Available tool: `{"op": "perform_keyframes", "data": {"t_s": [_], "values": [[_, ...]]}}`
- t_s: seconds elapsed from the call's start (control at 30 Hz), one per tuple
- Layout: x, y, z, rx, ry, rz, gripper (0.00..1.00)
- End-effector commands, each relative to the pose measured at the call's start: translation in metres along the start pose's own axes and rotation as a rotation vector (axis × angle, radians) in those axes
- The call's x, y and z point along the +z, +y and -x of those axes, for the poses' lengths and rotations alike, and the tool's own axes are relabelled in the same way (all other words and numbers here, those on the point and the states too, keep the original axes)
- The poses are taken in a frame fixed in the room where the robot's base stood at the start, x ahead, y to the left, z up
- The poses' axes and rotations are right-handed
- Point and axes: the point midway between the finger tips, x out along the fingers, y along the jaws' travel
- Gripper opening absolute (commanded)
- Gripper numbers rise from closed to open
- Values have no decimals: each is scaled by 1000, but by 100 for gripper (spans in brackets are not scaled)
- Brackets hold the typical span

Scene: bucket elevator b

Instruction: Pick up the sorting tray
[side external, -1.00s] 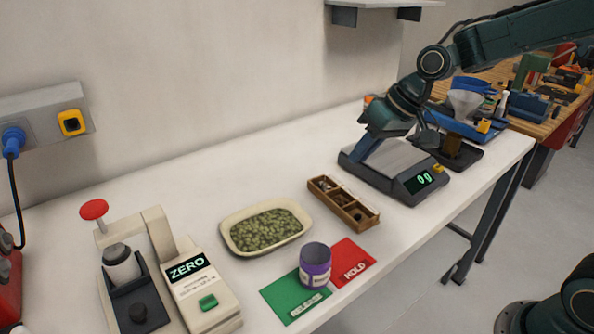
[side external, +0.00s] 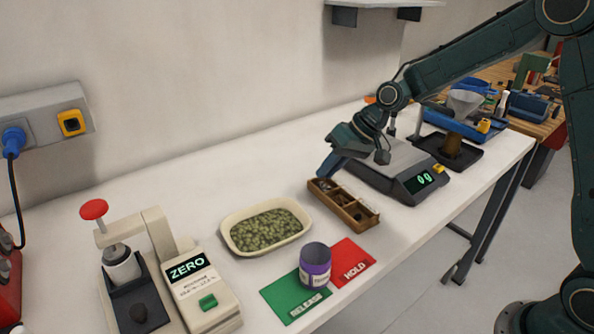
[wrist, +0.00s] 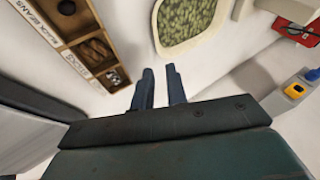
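The wooden compartment tray (side external: 357,215) lies flat on the bench, with small dark bits in its compartments; it also shows at the upper left of the wrist view (wrist: 75,36), with labels on its side. The cream tray (side external: 226,239) full of green beans stands left of it and shows at the top of the wrist view (wrist: 160,47). I cannot tell for sure which one is called the sorting tray. My gripper (side external: 327,173) is above the bench near the wooden tray's far end. In the wrist view its fingers (wrist: 159,70) are a little apart with nothing between them.
A purple-labelled cup (side external: 315,264) stands on the green RELEASE card (side external: 281,296), beside the red HOLD card (side external: 352,261). A meter reading ZERO (side external: 205,290) is at front left. A scale reading 0 g (side external: 407,187) stands right of the wooden tray. The bench behind the trays is clear.

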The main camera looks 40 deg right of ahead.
Motion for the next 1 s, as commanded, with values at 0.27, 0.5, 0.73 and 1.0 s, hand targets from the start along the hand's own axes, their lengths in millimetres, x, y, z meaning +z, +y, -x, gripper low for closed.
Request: {"op": "perform_keyframes", "data": {"t_s": [0.27, 0.5, 0.73, 1.0], "values": [[1, 0, -41, 0, -5, 1, 14], [1, 0, -68, 0, -2, 1, 14], [1, 0, -74, 1, -1, 0, 14], [0, 0, -82, 1, -1, 1, 14]]}}
